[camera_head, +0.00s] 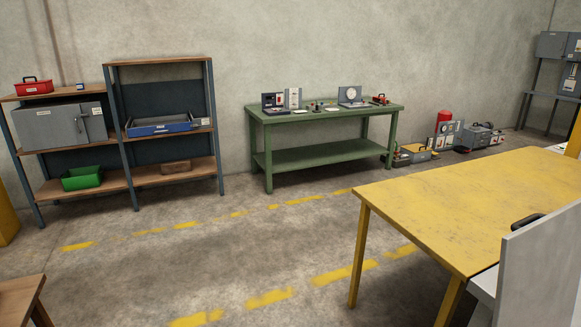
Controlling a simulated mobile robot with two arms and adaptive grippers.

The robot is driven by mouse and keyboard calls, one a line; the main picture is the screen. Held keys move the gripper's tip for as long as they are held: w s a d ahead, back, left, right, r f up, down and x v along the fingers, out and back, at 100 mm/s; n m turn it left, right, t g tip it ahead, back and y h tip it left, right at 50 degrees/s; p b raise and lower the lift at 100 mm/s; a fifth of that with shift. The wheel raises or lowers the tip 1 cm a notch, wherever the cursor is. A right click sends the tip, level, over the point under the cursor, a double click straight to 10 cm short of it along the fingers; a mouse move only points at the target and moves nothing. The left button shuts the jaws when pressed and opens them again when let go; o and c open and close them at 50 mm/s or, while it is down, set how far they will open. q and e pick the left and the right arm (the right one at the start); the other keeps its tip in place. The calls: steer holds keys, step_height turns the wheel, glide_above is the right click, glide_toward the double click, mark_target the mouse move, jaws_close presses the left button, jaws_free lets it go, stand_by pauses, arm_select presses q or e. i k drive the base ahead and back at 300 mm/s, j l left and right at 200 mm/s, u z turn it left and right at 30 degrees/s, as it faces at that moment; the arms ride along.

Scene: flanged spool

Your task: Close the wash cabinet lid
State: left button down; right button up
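A pale grey upright panel (545,272) stands at the lower right edge of the head view, beside a white surface (484,292). It may be the wash cabinet with its lid raised, but it is cut off by the picture edge and I cannot tell for sure. A black handle-like piece (526,221) shows just behind the panel's top edge. Neither of my grippers is in view.
A yellow table (470,200) stands just behind the panel. A green bench (325,115) with instruments is at the back wall. Shelves (160,62) at left hold a grey cabinet (55,127) and bins. The floor (200,262) between is clear, with worn yellow lines.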

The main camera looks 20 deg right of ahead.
mark_target(539, 275)
steer(key=i+z, duration=0.25)
steer(key=z, duration=0.2)
steer(key=i+j+z, duration=0.1)
steer(key=z, duration=0.3)
steer(key=i+j+z, duration=0.2)
steer(key=z, duration=0.25)
steer(key=i+j+z, duration=0.25)
steer(key=z, duration=0.15)
steer(key=i+j+z, duration=0.2)
steer(key=z, duration=0.25)
steer(key=k+j, duration=0.05)
steer(key=j, duration=0.05)
